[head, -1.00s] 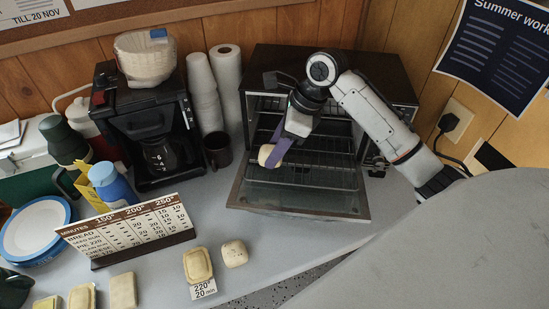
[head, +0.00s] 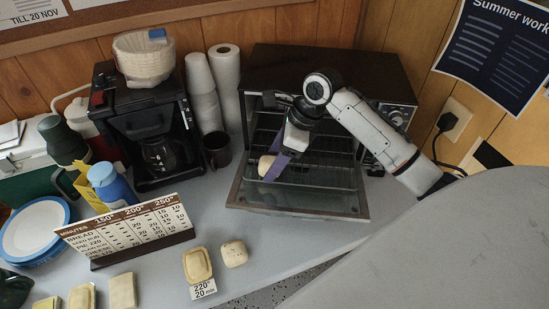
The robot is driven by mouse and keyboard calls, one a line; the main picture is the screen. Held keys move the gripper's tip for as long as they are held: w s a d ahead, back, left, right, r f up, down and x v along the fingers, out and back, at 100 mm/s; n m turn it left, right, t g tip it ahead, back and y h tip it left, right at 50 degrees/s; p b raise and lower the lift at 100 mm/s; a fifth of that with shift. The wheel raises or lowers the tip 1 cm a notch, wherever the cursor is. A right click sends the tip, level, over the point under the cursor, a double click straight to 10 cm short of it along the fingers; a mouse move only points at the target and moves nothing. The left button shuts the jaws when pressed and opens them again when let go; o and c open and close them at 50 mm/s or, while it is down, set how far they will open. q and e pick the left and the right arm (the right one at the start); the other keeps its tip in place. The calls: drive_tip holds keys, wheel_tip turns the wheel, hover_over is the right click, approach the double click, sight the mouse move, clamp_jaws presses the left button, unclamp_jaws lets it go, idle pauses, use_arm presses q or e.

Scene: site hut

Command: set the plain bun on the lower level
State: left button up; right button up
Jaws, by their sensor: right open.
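A pale bun (head: 265,166) is at the mouth of the open toaster oven (head: 330,62), low down by the left side of the lower wire rack (head: 325,178). My right gripper (head: 273,170) reaches into the oven mouth from above. Its purple fingers are open and at the bun, partly covering it. I cannot tell whether the bun rests fully on the rack. An upper rack shows behind my wrist. A second bun (head: 234,254), with faint marks on top, lies on the counter in front. My left gripper is not in view.
The glass oven door (head: 290,199) is folded down in front. A times sign (head: 130,228) and a pie (head: 197,265) with a label are on the counter.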

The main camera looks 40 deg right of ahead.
drive_tip(key=v, duration=1.2)
drive_tip(key=shift+r, duration=0.25)
drive_tip(key=shift+w, duration=0.1)
